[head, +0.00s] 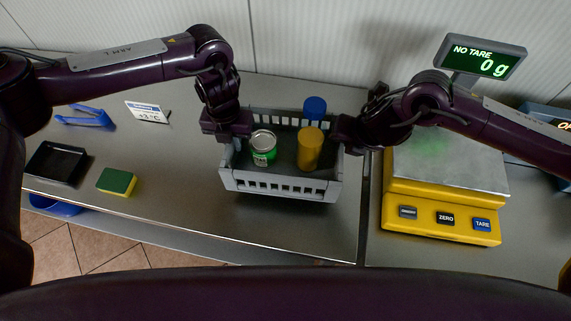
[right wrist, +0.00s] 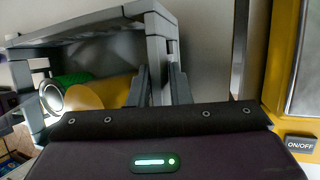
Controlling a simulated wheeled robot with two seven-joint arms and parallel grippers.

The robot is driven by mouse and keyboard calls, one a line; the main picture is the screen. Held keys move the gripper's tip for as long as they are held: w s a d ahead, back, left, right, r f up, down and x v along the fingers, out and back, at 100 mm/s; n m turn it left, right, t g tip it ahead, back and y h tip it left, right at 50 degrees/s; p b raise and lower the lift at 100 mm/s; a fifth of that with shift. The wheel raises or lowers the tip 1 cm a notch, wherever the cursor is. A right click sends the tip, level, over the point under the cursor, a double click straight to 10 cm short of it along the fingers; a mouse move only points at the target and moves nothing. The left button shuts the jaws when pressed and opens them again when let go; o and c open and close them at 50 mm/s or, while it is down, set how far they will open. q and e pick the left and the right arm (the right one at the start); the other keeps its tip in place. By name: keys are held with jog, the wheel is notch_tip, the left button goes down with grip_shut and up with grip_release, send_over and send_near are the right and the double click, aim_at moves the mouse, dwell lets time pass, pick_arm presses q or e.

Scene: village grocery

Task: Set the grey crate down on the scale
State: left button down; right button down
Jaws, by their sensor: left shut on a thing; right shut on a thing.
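The grey crate (head: 280,185) is at the middle of the counter, left of the scale. It holds a green can (head: 263,147) and a yellow cylinder (head: 310,148); a blue-topped thing (head: 315,106) shows at its back right. My left gripper (head: 238,130) is shut on the crate's left side. My right gripper (head: 345,136) is shut on its right side; in the right wrist view its fingers (right wrist: 163,85) close on the crate wall (right wrist: 100,35). I cannot tell whether the crate touches the counter. The yellow scale (head: 440,206) has a bare metal plate (head: 450,165).
The scale display (head: 482,57) reads 0 g. On the left are a black tray (head: 57,163), a green-yellow sponge (head: 117,181), a blue-handled item (head: 84,117) and a small sign (head: 147,111). A counter seam runs between crate and scale. My right arm reaches over the scale's back.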

pick_arm(q)
jog(key=shift+w+a, duration=0.1)
jog(key=shift+w, duration=0.05)
pick_arm(e)
jog(key=shift+w, duration=0.2)
